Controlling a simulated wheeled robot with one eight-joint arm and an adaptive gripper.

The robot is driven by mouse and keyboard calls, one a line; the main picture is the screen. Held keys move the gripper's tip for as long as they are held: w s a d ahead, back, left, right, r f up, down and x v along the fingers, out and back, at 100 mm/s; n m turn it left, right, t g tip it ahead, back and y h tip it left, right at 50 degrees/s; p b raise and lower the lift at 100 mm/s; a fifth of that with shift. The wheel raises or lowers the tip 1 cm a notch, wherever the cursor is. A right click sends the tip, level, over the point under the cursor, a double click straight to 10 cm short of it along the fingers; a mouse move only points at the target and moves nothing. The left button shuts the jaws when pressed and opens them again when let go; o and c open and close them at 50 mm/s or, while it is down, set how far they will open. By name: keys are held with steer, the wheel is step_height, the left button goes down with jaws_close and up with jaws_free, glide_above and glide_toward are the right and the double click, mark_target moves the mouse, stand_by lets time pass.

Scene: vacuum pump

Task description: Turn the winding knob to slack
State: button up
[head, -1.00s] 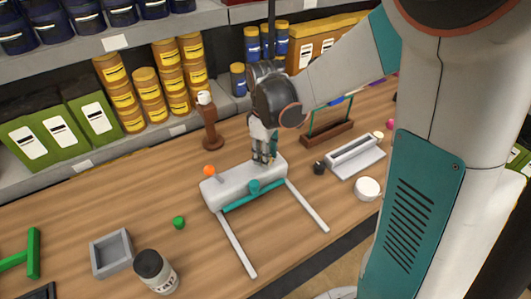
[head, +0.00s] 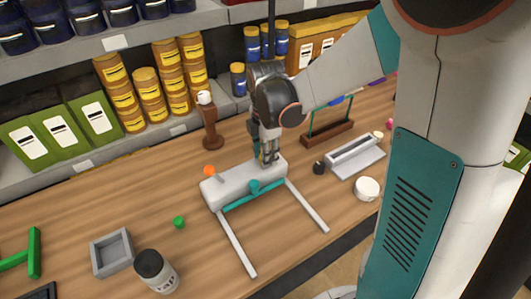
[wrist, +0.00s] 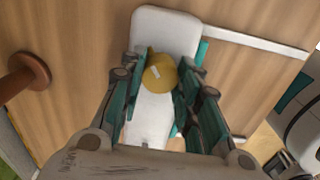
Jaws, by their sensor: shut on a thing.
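A white block-shaped body (head: 229,190) lies on the wooden table; it also fills the middle of the wrist view (wrist: 166,28). A round yellow knob (wrist: 160,72) with a short white mark sits on top of it; I take this for the winding knob. My gripper (head: 268,159) points down over the right end of the body in the head view. In the wrist view its teal fingers (wrist: 163,78) close on the knob from both sides. In the head view the fingers hide the knob.
The body has a teal bar (head: 254,197), two pale rails (head: 236,245) and an orange ball (head: 209,170) at its left end. Nearby stand a brown post (head: 210,125), a small black piece (head: 319,168) and a grey tray (head: 357,158).

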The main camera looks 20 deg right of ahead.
steer(key=n, duration=0.5)
steer(key=shift+n, duration=0.3)
steer(key=n, duration=0.5)
steer(key=shift+n, duration=0.3)
steer(key=o, duration=1.1)
step_height(320, 180, up, 12)
steer(key=shift+s, duration=0.1)
